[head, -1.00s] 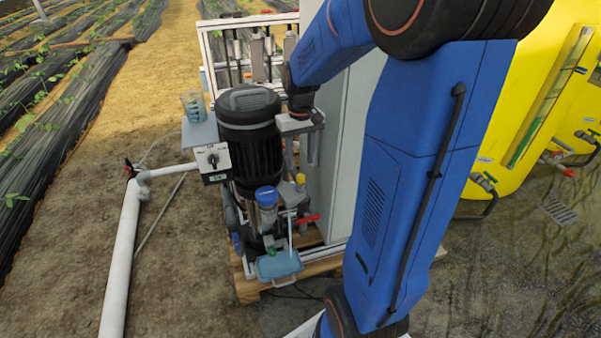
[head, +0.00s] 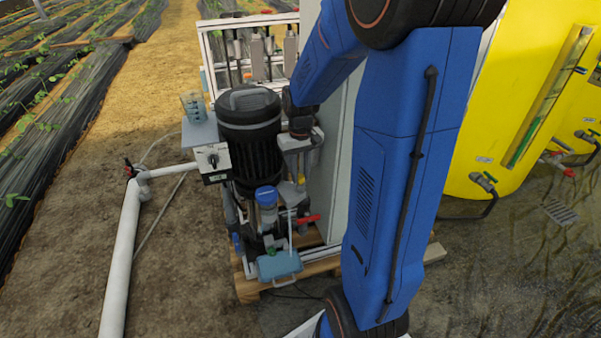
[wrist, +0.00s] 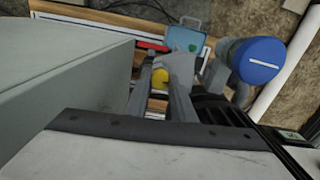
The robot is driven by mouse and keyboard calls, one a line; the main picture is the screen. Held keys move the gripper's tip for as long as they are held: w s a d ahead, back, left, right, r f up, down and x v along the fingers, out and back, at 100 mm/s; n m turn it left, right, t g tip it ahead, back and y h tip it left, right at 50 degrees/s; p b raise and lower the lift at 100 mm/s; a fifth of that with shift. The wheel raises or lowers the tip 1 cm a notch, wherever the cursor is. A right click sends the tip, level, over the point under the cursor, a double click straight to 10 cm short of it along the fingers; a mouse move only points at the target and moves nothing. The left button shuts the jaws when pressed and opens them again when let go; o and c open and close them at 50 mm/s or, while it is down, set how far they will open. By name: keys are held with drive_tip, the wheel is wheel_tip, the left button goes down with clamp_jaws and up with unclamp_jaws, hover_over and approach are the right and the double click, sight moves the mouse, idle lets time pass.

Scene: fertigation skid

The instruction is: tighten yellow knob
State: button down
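The yellow knob (wrist: 160,78) shows in the wrist view between the two grey fingers of my gripper (wrist: 166,74). The fingers stand apart on either side of it and point down toward it. I cannot tell whether either finger touches the knob. In the head view my gripper (head: 292,184) reaches down just right of the black motor, and its fingers hide most or all of the knob.
A blue-capped filter (head: 267,196) stands close left of my gripper; its cap (wrist: 257,60) shows in the wrist view. A red valve handle (head: 308,219) and a teal box (head: 279,266) are below. A grey cabinet (head: 336,150) stands close right.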

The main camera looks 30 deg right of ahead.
drive_tip(key=shift+m, duration=0.4)
drive_tip(key=m, duration=0.3)
drive_tip(key=shift+m, duration=0.4)
drive_tip(key=m, duration=0.4)
drive_tip(key=shift+m, duration=0.3)
drive_tip(key=m, duration=0.4)
drive_tip(key=shift+m, duration=2.8)
drive_tip(key=c, duration=1.5)
unclamp_jaws()
